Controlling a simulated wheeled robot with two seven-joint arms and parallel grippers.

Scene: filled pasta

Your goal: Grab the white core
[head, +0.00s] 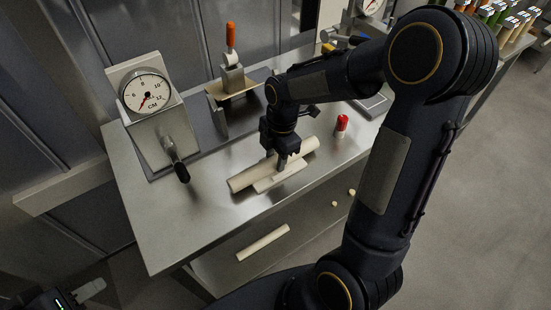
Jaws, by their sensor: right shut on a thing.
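A long pale cylinder, which looks like the white core (243,181), lies slantwise on the steel table (160,234). A shorter, flatter pale piece (281,180) lies against its front side. My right gripper (283,163) points down at the middle of the cylinder and is shut on it. The fingers and the wrist hide part of the cylinder, so the exact contact is not clear. My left gripper (91,290) shows only partly in the bottom left corner, far from the cylinder; its jaw state is unclear.
A dial gauge (147,92) with a black-handled lever (177,165) stands at the back left. An orange-handled press (231,65) stands behind the cylinder. A small red-and-white object (342,124) stands to the right. Another pale rod (263,243) lies lower, below the table's front edge. The table's front left is clear.

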